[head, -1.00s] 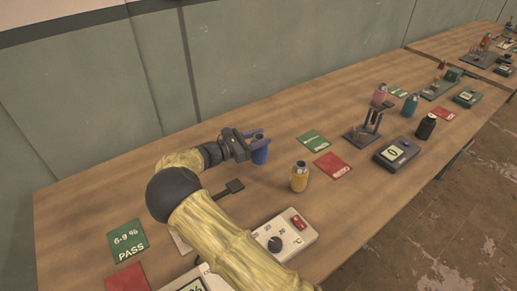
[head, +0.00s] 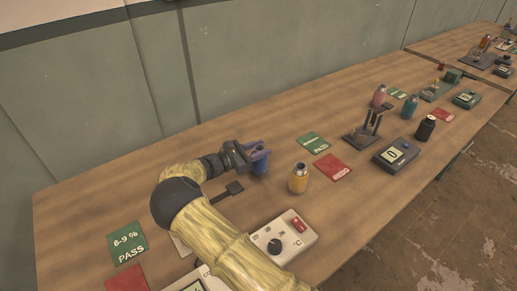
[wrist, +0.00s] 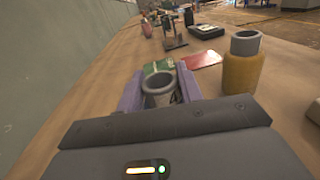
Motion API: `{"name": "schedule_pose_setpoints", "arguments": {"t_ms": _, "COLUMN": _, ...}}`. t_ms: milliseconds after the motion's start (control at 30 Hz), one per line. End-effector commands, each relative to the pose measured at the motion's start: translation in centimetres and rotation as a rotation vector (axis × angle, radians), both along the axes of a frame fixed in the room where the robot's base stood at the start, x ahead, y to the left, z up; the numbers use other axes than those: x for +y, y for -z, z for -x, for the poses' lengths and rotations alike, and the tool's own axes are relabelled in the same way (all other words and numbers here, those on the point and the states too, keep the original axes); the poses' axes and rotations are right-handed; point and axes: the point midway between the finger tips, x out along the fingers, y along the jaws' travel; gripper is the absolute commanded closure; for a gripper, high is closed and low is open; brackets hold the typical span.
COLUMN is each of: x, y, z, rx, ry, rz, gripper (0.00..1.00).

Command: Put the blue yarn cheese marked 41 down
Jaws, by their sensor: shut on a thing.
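The blue yarn cheese (head: 260,164) is between the fingers of my gripper (head: 258,152) in the head view, upright and at or very near the table top (head: 225,255). I cannot tell whether its base touches the wood. In the wrist view the grey tube end of the cheese (wrist: 159,84) shows between the two purple fingers of my gripper (wrist: 158,92), which are shut on it. Its number is not readable, and most of its body is hidden by the fingers and the gripper housing.
A yellow cheese (head: 298,179) stands just right of my gripper. A green card (head: 313,142) and a red card (head: 332,167) lie beyond. A dark probe (head: 228,192) and a white meter (head: 282,238) lie nearer. The table behind my gripper is clear.

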Motion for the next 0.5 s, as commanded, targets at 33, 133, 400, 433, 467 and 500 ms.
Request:
{"name": "schedule_pose_setpoints", "arguments": {"t_ms": 33, "x": 0.02, "y": 0.21, "z": 0.00, "rx": 0.000, "ry": 0.000, "rz": 0.000, "gripper": 1.00}}
{"name": "schedule_pose_setpoints", "arguments": {"t_ms": 133, "x": 0.12, "y": 0.18, "z": 0.03, "rx": 0.000, "ry": -0.002, "rz": 0.000, "gripper": 0.48}}
{"name": "schedule_pose_setpoints", "arguments": {"t_ms": 400, "x": 0.21, "y": 0.16, "z": 0.04, "rx": 0.000, "ry": -0.003, "rz": 0.000, "gripper": 0.42}}
{"name": "schedule_pose_setpoints", "arguments": {"t_ms": 433, "x": 0.20, "y": 0.13, "z": 0.05, "rx": 0.000, "ry": -0.003, "rz": 0.000, "gripper": 0.42}}
{"name": "schedule_pose_setpoints", "arguments": {"t_ms": 467, "x": 0.19, "y": 0.07, "z": 0.04, "rx": 0.000, "ry": -0.003, "rz": 0.000, "gripper": 0.42}}
{"name": "schedule_pose_setpoints", "arguments": {"t_ms": 500, "x": 0.18, "y": -0.08, "z": 0.04, "rx": 0.000, "ry": -0.003, "rz": 0.000, "gripper": 0.42}}
